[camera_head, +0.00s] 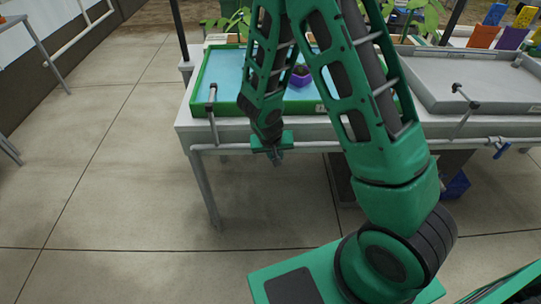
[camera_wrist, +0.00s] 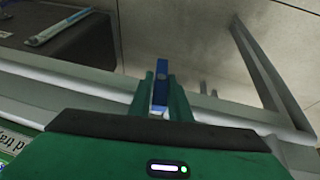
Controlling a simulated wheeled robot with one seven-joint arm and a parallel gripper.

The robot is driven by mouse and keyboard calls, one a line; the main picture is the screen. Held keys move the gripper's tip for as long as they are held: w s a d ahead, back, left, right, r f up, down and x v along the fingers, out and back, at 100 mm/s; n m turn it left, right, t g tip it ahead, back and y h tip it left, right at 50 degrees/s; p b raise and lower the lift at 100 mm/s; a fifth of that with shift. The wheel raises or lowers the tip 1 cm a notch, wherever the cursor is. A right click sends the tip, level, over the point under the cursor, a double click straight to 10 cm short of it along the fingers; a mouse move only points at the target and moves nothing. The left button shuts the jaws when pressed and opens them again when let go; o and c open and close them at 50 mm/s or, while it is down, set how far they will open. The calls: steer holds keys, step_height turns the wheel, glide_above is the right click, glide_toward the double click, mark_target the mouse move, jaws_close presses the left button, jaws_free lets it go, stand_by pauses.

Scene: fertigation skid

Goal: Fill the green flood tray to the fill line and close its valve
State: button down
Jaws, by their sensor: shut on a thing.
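The green flood tray (camera_head: 213,72) sits on the bench at the left and holds light blue water. A small purple pot stands in it; the fill line cannot be made out. My gripper (camera_head: 274,152) is at the bench's front edge, by the pipe below the tray. In the wrist view my gripper (camera_wrist: 161,92) is shut on a blue valve handle (camera_wrist: 160,88), which shows between its fingers. In the head view my gripper and arm hide this handle. My arm also covers the middle of the tray.
A grey tray (camera_head: 440,97) stands to the right, with a blue valve handle (camera_head: 501,150) on the pipe below it. Thin spouts (camera_head: 212,100) bend over the tray rims. A dark blue crate (camera_head: 456,186) is under the bench.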

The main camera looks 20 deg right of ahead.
steer(key=shift+a+t+y, duration=0.1)
steer(key=shift+t+y, duration=0.2)
steer(key=shift+y, duration=0.3)
steer(key=shift+a+y, duration=0.15)
steer(key=shift+y, duration=0.15)
steer(key=c, duration=1.7)
jaws_free()
steer(key=shift+f, duration=0.1)
steer(key=shift+v, duration=5.35)
steer(key=shift+w, duration=0.1)
